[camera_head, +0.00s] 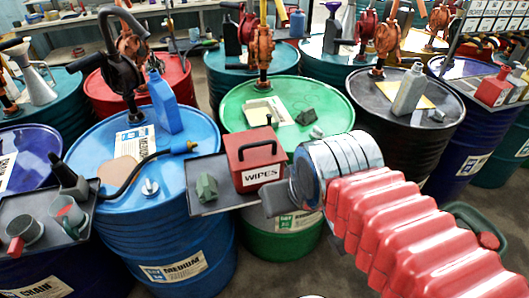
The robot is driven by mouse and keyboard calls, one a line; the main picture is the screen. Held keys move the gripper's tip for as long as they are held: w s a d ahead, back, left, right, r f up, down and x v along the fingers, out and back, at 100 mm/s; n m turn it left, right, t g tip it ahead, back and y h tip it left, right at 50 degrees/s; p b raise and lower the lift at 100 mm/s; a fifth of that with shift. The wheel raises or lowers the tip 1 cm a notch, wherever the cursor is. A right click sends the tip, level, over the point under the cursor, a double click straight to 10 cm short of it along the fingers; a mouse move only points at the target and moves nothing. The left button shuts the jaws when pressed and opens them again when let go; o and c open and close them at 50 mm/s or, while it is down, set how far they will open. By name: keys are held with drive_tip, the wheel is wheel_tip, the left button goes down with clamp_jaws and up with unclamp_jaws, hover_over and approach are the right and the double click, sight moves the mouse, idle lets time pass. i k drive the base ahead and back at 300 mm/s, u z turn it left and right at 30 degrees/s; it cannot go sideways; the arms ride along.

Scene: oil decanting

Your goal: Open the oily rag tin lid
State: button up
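A red box-shaped tin (252,171) marked WIPES stands on a dark grey tray at the centre; it is the only tin here that resembles the rag tin. Its red lid (250,138) looks closed. A small dark knob stands on top, and a dark handle (257,153) shows on its upper front. My gripper (279,200) reaches in from the right on my red arm, its dark end close to the tin's lower right. I cannot tell whether it touches the tin. The fingers are mostly hidden by the silver wrist, so their opening does not show.
The grey tray (197,170) also bears a crumpled green rag (207,187). A blue drum (187,235) with a hose and blue bottle (163,103) stands left, a green drum (312,92) behind. Another tray with mugs is at far left. Drums crowd the back; little floor is free.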

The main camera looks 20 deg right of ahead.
sight(253, 140)
drive_tip(key=z, duration=0.05)
drive_tip(key=k, duration=0.75)
drive_tip(key=u, duration=0.7)
drive_tip(key=i, duration=1.25)
drive_tip(key=z, duration=0.1)
